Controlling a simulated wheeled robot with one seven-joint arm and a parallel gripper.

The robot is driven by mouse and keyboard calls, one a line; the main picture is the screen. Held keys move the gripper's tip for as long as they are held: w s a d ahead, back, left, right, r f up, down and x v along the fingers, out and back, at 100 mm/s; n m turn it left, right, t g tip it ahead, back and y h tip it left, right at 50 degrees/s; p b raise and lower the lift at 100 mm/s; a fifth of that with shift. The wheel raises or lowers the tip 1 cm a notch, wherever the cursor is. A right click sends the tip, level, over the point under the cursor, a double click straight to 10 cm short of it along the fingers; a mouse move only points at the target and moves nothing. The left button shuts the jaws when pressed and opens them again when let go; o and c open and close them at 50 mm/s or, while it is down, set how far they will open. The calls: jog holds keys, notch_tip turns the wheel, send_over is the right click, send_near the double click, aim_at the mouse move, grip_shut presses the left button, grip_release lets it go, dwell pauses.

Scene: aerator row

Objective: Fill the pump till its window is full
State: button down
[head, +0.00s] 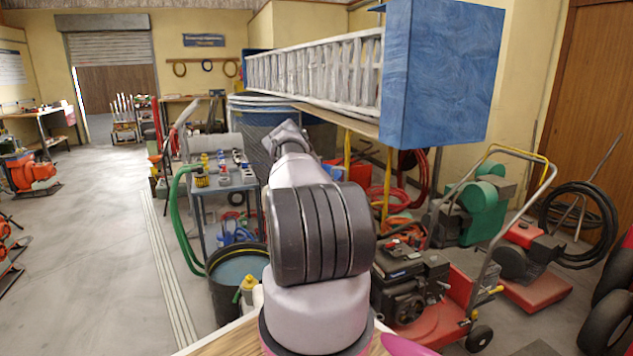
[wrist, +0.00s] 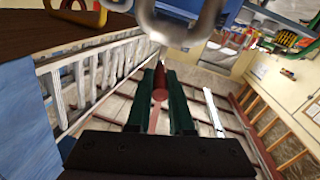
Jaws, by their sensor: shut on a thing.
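My gripper (wrist: 161,95) shows in the wrist view as two dark green fingers. It is shut on a dull red, rod-like thing (wrist: 160,82), of which only a narrow part shows between the fingers. A shiny grey curved metal piece (wrist: 178,28) is just beyond the fingertips. I cannot tell whether the red thing joins it. In the head view my own arm hides the gripper. A red wheeled machine with a black engine (head: 408,285) stands right of my arm and may be the pump. I can make out no window on it.
A black tub of water (head: 236,272) stands left of my arm, with a yellow-topped container (head: 247,288) beside it. A small blue-grey table (head: 226,186) holds small items. A ladder (head: 315,68) and a blue block (head: 440,75) are overhead.

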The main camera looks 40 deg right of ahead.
jog(key=shift+s+d+n+t+y, duration=0.1)
jog(key=shift+d+n+t+y, duration=0.2)
jog(key=shift+n+y, duration=0.25)
jog(key=shift+s+d+n+t+y, duration=0.15)
jog(key=shift+n+t+y, duration=0.2)
jog(key=shift+y, duration=0.4)
jog(key=shift+r, duration=0.1)
jog(key=c, duration=0.8)
grip_release()
jog(key=shift+d, duration=0.1)
jog(key=shift+s, duration=0.1)
jog(key=v, duration=1)
jog(key=shift+s, duration=0.25)
